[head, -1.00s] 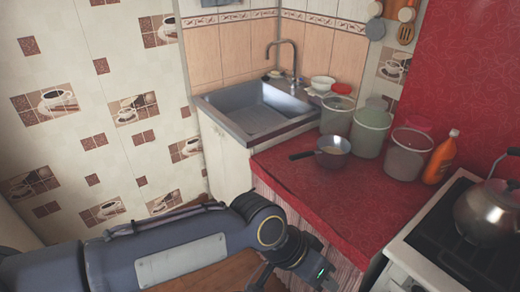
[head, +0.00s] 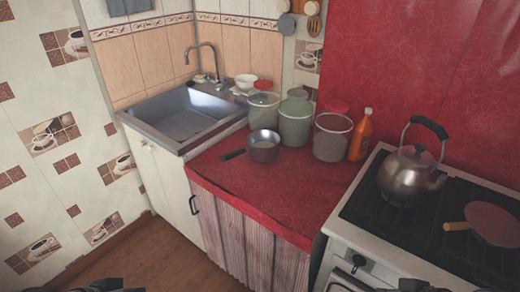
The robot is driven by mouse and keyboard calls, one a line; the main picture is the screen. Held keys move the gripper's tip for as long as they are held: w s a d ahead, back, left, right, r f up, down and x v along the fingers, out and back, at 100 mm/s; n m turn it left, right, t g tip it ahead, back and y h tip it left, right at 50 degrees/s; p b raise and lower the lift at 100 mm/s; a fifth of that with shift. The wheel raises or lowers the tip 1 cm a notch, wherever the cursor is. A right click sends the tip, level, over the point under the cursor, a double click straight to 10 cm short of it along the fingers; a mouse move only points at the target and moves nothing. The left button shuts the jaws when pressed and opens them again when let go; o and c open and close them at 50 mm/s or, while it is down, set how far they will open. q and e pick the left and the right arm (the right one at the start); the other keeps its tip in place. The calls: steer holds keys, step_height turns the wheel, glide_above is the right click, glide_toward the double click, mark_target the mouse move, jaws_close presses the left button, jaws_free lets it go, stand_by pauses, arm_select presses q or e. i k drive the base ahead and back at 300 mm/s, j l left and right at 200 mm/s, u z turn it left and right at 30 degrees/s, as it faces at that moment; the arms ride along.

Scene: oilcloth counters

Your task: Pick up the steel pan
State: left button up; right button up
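The steel pan (head: 264,147) is a small round pan with a dark handle pointing left. It sits upright on the red oilcloth counter (head: 268,190), in front of the plastic buckets. Only dark bits of my arms show at the bottom edge of the head view, at the lower left and lower right. Neither gripper's fingers can be made out, and nothing of mine is near the pan.
Several translucent buckets (head: 333,139) stand behind the pan, with an orange bottle (head: 361,136) beside them. A sink (head: 186,122) is at left. A stove at right carries a kettle (head: 408,177) and a pan with a wooden handle (head: 492,222). Counter front is clear.

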mark_target(263, 145)
steer(key=i+j+z, duration=0.15)
steer(key=z, duration=0.5)
steer(key=i+j+z, duration=0.1)
steer(key=j, duration=0.4)
steer(key=i+j+z, duration=0.15)
steer(key=j, duration=0.3)
steer(key=i+j+z, duration=0.1)
steer(key=j, duration=0.45)
steer(key=i+j+z, duration=0.15)
steer(key=j, duration=0.35)
steer(key=i+j+z, duration=0.1)
steer(key=j, duration=0.4)
